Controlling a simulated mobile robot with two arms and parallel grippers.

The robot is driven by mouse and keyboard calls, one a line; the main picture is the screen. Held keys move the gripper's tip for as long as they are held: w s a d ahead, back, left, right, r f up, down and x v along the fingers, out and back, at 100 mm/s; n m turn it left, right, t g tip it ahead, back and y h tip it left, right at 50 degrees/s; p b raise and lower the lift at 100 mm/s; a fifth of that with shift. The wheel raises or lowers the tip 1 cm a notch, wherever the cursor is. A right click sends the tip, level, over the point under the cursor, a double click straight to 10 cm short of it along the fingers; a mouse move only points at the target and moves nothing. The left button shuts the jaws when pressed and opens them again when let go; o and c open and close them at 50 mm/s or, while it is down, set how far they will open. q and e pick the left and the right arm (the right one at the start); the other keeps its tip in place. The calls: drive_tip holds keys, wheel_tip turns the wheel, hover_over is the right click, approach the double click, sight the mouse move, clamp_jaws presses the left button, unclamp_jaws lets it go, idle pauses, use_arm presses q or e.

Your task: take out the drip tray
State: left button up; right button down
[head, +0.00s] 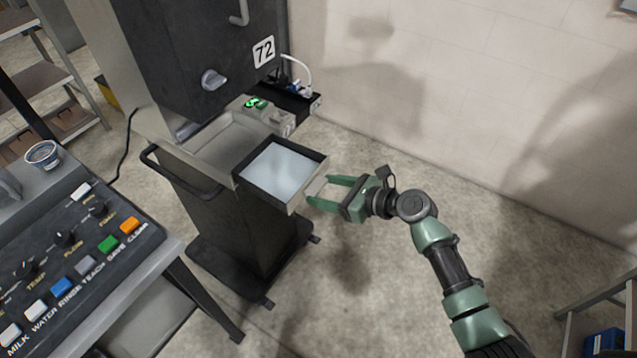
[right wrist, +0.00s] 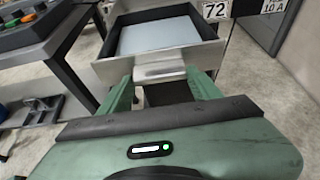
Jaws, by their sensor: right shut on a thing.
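The drip tray (head: 281,170) is a shallow square tray with dark walls and a pale, shiny inside. It sticks out from the front of the dark dispenser (head: 220,60) marked 72. It also shows in the right wrist view (right wrist: 158,36), with a light metal front and a handle tab. My right gripper (head: 318,194) comes in from the right and is shut on the tray's front tab. In the right wrist view its green fingers (right wrist: 160,84) stand on either side of the tab. The tray looks level. My left gripper is not in view.
A control panel (head: 75,245) with coloured buttons stands at the left on a metal table. A dark rail (head: 180,180) curves beside the dispenser's ledge. A power strip with plugs (head: 295,95) sits behind the tray. The floor (head: 350,270) right of the dispenser is clear.

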drive_tip(key=shift+s+d+r+p, duration=0.1)
drive_tip(key=shift+s+d+p, duration=0.25)
drive_tip(key=shift+s+d, duration=0.45)
drive_tip(key=shift+s+d+r+p, duration=0.1)
drive_tip(key=shift+s+d+p, duration=0.35)
drive_tip(key=shift+d, duration=0.5)
drive_tip(key=shift+f, duration=0.1)
